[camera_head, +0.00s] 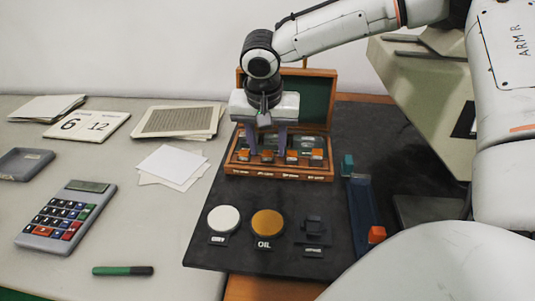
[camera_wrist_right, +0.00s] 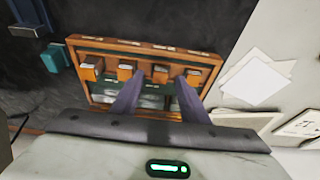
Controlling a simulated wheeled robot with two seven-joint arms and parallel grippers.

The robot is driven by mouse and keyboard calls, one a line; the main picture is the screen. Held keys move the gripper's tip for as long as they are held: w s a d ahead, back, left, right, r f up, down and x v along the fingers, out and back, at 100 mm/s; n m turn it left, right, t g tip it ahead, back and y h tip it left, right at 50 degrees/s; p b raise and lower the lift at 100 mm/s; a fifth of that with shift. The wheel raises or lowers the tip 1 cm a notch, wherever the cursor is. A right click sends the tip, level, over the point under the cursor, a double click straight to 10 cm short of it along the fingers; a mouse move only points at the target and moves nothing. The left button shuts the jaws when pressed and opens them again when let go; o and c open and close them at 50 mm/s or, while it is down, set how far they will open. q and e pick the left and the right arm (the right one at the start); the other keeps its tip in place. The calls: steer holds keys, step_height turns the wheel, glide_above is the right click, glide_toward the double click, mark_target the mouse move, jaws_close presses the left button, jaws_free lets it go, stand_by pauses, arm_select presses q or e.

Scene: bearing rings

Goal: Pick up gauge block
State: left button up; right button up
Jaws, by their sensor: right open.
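An open wooden gauge-block case (camera_head: 280,173) stands on the dark mat, its green-lined lid raised at the back. Several small gauge blocks with orange and pale metal faces stand in a row along its front. My right gripper (camera_head: 267,151) points down over the case, open and empty. One gauge block (camera_head: 267,156) sits between the lines of its two fingers, second from the left. In the right wrist view, this block (camera_wrist_right: 160,73) shows between the fingertips (camera_wrist_right: 158,79). Whether the fingers reach down beside it, I cannot tell. My left gripper is out of view.
A teal block (camera_head: 347,165) stands right of the case. Papers and a calculator (camera_head: 66,217) lie left.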

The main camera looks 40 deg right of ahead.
steer(key=shift+x, duration=1.05)
steer(key=shift+c, duration=0.2)
jaws_close()
steer(key=shift+r, duration=0.15)
